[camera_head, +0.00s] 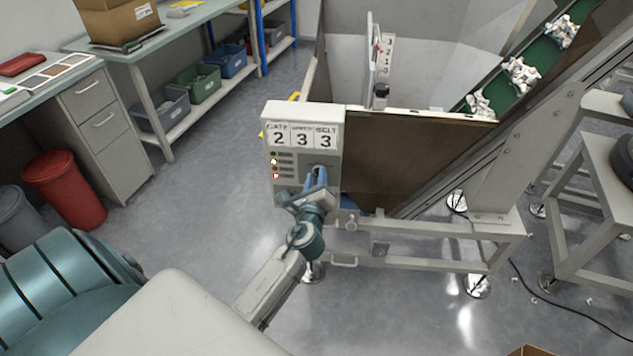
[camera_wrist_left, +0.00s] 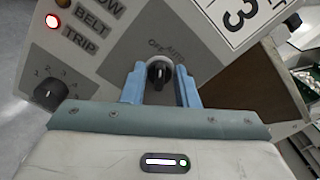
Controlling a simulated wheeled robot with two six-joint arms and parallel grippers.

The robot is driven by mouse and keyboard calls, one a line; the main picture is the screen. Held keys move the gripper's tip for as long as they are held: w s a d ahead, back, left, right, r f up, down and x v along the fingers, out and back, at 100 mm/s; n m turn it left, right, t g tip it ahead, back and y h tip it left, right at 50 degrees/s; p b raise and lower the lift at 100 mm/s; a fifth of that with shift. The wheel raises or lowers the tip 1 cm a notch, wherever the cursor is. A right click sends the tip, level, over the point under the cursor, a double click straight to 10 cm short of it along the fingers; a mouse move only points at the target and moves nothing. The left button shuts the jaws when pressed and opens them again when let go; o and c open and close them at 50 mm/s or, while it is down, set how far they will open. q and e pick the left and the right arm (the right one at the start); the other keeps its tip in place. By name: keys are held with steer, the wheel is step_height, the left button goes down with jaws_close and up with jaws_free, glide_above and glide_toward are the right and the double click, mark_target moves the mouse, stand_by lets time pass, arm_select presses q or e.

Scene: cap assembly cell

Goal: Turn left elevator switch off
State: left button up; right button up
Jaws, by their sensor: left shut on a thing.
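The elevator control box (camera_head: 302,118) has a white face with cards reading 2, 3 and 3. My left gripper (camera_head: 317,178) is at the lower right of its panel and hides the switch there in the head view. My right gripper is not in view.
A second black knob (camera_wrist_left: 50,94) with numbers is left of the switch, near a lit red TRIP lamp (camera_wrist_left: 51,20). A green conveyor (camera_head: 522,75) carrying white parts rises at the right. A red bin (camera_head: 64,188) and workbench stand left. Floor around the box is open.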

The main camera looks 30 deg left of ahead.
arm_select(q)
steer(key=shift+f+n+b, duration=0.1)
steer(key=shift+n+b, duration=0.2)
steer(key=shift+n, duration=0.5)
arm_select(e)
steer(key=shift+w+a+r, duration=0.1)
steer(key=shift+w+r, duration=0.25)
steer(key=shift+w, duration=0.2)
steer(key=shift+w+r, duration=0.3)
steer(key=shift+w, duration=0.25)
arm_select(q)
steer(key=o, duration=1)
steer(key=shift+s+d, duration=0.15)
steer(key=shift+s, duration=0.15)
steer(key=shift+b+v, duration=0.8)
steer(key=shift+v, duration=4.3)
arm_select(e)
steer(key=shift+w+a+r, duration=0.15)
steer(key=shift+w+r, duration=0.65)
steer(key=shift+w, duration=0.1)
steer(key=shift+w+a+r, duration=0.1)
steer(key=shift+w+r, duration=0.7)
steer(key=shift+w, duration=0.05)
